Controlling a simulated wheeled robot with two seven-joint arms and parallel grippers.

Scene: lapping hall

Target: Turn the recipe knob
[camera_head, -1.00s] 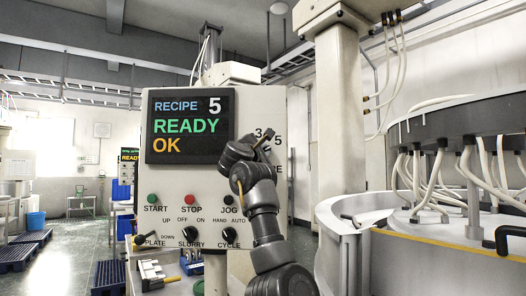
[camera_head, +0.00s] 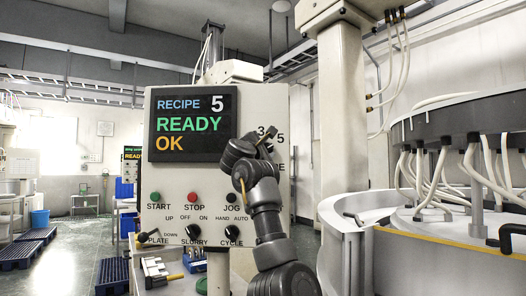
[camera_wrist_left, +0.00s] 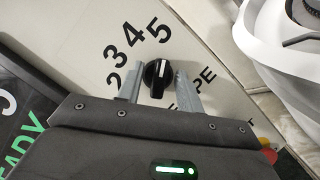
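The recipe knob (camera_wrist_left: 157,77) is black, on a pale panel with the numbers 2 to 5 around it in the left wrist view. Its white mark points roughly towards the 5. My left gripper (camera_wrist_left: 158,82) has its two fingers apart, one on each side of the knob; I cannot tell whether either touches it. In the head view, my left gripper (camera_head: 264,143) is at the right part of the control panel (camera_head: 270,105) and hides the knob. The screen (camera_head: 193,124) reads RECIPE 5, READY, OK. My right gripper is not in view.
Below the screen are a green START button (camera_head: 155,197), a red STOP button (camera_head: 194,197) and a black JOG button (camera_head: 231,198). The SLURRY knob (camera_head: 193,231) and CYCLE knob (camera_head: 232,232) are under them. A large round lapping machine (camera_head: 345,235) stands at the right.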

